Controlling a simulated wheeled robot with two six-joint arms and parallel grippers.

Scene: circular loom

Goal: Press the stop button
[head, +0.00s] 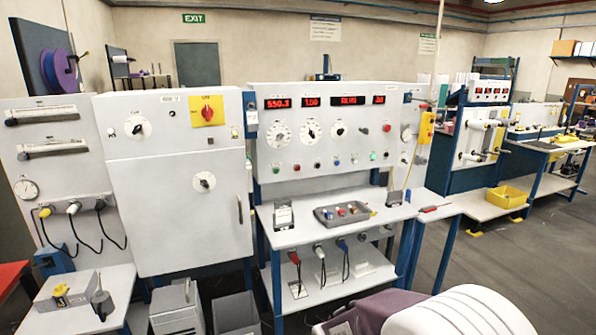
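The control panel (340,115) of the loom stands in the middle of the head view, with lit red number displays across its top and dials below them. A row of small buttons runs under the dials. The labels are too small to read, so I cannot tell which one is the stop button. A yellow box (427,127) hangs at the panel's right edge. Neither gripper shows in the head view.
A shelf (290,235) with a grey tray (344,222) juts out below the panel. A grey cabinet (178,190) with a red-and-yellow switch (207,110) stands left. A white ribbed shape (460,312) fills the lower right. Open floor (500,260) lies right.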

